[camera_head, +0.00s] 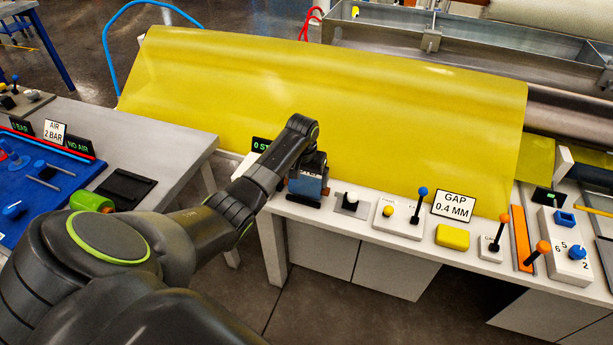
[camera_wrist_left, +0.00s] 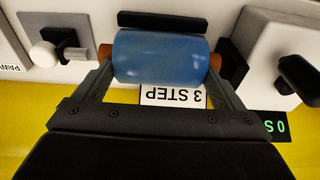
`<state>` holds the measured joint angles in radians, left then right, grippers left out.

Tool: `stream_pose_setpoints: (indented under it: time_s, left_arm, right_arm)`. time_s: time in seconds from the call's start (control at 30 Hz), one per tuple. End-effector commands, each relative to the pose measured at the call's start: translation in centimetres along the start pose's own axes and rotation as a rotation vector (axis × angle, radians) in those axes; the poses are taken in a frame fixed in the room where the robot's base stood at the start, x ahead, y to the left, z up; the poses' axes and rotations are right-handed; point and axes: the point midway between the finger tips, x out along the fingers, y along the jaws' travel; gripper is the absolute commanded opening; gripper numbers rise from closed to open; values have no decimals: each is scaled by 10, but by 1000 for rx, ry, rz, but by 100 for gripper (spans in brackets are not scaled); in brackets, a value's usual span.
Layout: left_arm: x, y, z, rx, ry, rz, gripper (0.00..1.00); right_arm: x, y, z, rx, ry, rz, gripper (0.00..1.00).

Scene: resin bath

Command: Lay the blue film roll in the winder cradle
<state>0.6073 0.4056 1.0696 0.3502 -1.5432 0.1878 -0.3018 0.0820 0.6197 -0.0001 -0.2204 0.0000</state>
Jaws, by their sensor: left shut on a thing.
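The blue film roll (camera_head: 306,184) is at the left end of the control bench, at the dark winder cradle (camera_head: 303,202). My left gripper (camera_head: 311,172) reaches over it from above and is shut on it. In the left wrist view the blue film roll (camera_wrist_left: 160,55) lies between the two fingers, with orange-brown core ends showing on both sides. Black parts of the cradle (camera_wrist_left: 234,55) show beside and behind the roll. The fingers hide part of the cradle, and I cannot tell whether the roll rests fully in it. My right gripper is not in view.
A large yellow film sheet (camera_head: 320,110) rises behind the bench. Right of the cradle stand a white knob (camera_head: 351,198), a blue-topped lever (camera_head: 421,194) and a GAP sign (camera_head: 453,206). A green roll (camera_head: 92,201) and a black tray (camera_head: 123,187) are on the left table.

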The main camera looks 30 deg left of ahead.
Motion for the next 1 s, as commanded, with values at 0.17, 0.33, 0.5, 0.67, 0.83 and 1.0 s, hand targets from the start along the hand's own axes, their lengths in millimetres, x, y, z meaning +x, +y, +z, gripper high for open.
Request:
stream_pose_setpoints:
  time_s: [0.17,0.33,0.5,0.67,0.83,1.0]
  left_arm:
    - [0,0,-1,1,3,0,54]
    - [3,0,0,1,2,1,54]
    - [7,0,1,1,1,1,96]
    - [7,0,1,1,1,1,100]
    - [3,0,0,1,2,0,100]
    - [-17,0,-1,0,4,1,100]
  right_arm:
    - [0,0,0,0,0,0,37]
    - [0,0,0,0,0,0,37]
    - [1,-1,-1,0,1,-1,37]
    - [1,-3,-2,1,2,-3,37]
    - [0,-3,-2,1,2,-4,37]
    - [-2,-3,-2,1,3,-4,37]
